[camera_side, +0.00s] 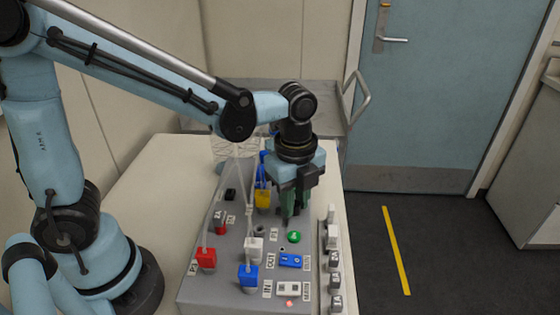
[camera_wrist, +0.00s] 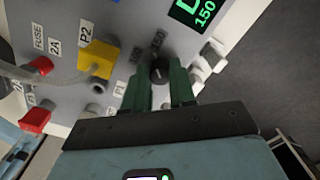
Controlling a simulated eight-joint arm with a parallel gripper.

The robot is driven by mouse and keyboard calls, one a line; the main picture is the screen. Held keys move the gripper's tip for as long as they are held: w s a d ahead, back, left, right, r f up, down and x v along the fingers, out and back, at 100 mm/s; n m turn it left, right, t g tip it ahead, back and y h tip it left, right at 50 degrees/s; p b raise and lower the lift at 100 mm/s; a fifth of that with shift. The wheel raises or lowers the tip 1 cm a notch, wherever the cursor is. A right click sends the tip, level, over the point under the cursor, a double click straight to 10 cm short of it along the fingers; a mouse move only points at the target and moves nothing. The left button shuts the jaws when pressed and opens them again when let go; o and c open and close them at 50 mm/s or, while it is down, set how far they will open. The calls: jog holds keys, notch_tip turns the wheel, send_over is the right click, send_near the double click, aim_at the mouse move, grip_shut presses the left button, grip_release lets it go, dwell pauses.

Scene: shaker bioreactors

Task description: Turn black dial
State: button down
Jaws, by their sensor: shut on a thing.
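The black dial (camera_wrist: 159,71) shows in the wrist view on the grey panel, a small round knob with a light pointer mark. My gripper (camera_wrist: 161,80) has its two green fingers on either side of the dial, shut on it. In the side view my gripper (camera_side: 293,212) points straight down at the panel of the grey box (camera_side: 225,285). The dial is hidden behind the fingers there.

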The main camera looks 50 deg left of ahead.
jog(key=n, duration=0.4)
jog(key=shift+n, duration=0.3)
jog(key=n, duration=0.5)
jog(key=shift+n, duration=0.3)
jog(key=n, duration=0.5)
jog(key=shift+n, duration=2.8)
jog(key=c, duration=0.9)
grip_release()
